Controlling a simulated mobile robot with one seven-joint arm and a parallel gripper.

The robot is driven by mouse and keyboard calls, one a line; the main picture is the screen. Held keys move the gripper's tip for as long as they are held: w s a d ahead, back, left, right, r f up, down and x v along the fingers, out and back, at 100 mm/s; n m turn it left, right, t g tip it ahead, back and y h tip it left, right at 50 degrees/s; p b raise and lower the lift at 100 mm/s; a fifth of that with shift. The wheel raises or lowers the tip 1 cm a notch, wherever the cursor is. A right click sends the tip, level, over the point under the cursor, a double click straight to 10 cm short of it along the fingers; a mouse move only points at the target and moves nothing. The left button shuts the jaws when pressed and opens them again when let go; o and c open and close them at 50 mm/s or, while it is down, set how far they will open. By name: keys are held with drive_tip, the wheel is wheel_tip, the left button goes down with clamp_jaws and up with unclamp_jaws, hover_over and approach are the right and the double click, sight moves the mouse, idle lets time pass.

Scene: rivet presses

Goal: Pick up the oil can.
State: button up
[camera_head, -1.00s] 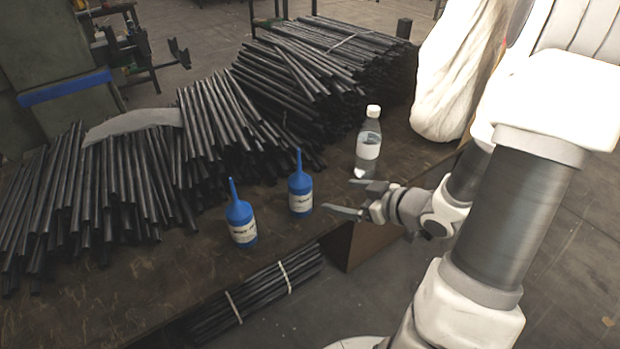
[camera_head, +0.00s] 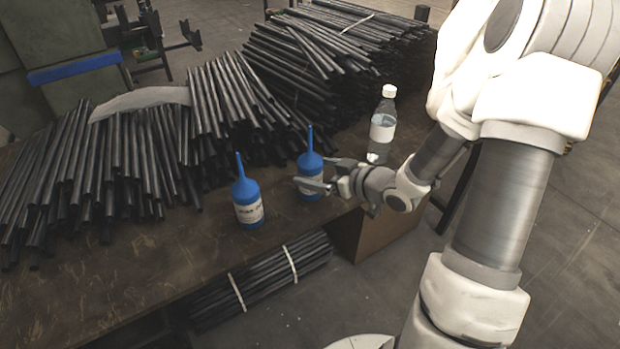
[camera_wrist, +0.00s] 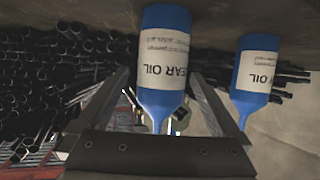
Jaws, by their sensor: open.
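Two blue oil cans with thin nozzles and white labels stand upright on the table. The right oil can (camera_head: 311,163) is at my gripper (camera_head: 314,174), which is open, with one finger crossing in front of the can's lower part. In the wrist view, this can (camera_wrist: 165,60) appears upside down, large and between the two fingers (camera_wrist: 160,100); I cannot tell whether they touch it. The left oil can (camera_head: 248,209) stands apart from the fingers. It shows at the right in the wrist view (camera_wrist: 256,75), outside the fingers.
A clear bottle with a white cap (camera_head: 381,130) stands close behind my wrist. Piles of dark pipes (camera_head: 130,165) cover the back of the table (camera_head: 120,270). Bundled pipes (camera_head: 262,283) lie below the front edge. The front left of the tabletop is bare.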

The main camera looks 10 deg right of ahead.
sight(302, 169)
drive_tip(key=b+x, duration=0.2)
drive_tip(key=x, duration=0.3)
drive_tip(key=shift+a+f, duration=0.1)
drive_tip(key=shift+a, duration=0.05)
drive_tip(key=shift+c, duration=0.3)
clamp_jaws()
